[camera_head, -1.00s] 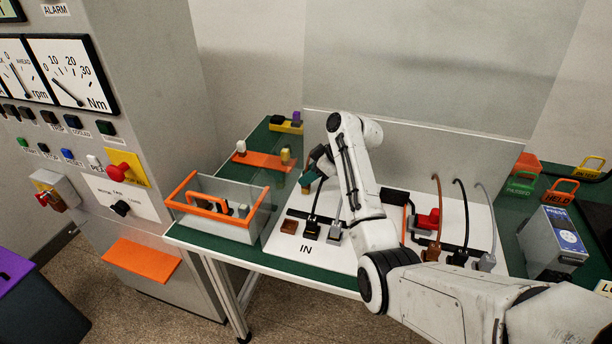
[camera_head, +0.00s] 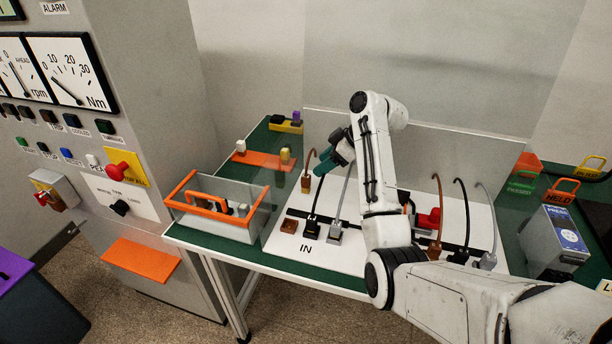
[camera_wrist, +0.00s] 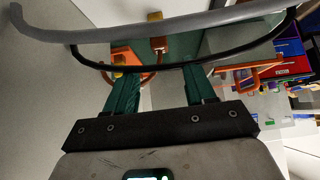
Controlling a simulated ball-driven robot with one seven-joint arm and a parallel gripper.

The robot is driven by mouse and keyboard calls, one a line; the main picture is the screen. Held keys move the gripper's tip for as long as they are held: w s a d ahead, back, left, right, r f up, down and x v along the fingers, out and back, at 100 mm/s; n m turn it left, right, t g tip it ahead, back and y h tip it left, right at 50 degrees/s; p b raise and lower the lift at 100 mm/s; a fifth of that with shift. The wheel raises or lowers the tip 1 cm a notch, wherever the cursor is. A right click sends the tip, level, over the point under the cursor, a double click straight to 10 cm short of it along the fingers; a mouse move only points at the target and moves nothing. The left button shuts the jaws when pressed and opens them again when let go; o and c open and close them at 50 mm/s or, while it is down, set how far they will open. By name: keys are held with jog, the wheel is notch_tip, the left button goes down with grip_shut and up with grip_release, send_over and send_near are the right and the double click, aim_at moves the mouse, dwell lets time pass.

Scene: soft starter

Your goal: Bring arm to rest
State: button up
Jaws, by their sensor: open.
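My arm is white, and my gripper (camera_head: 341,158) shows in the head view above the back of the green table, partly turned away. In the wrist view its two green fingers (camera_wrist: 155,88) stand apart with nothing between them. A brown cable (camera_head: 309,165) with a brown plug stands near the table's back, just left of my gripper. The brown plug also shows in the wrist view (camera_wrist: 158,44), beyond the fingertips. A black cable (camera_head: 317,205) and a grey cable (camera_head: 343,203) rise from plugs on the white board marked IN. In the wrist view they cross in front of the fingers.
A clear case with an orange frame (camera_head: 166,198) stands on the table's left. An orange strip (camera_head: 262,161) lies behind it. More cables and a red block (camera_head: 430,219) are right of my arm. A clear panel (camera_head: 440,50) stands behind. A grey cabinet (camera_head: 150,80) is left.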

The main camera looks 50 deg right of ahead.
jog(key=v, duration=0.3)
jog(key=shift+s+r, duration=0.25)
jog(key=shift+r, duration=0.05)
jog(key=shift+r, duration=0.1)
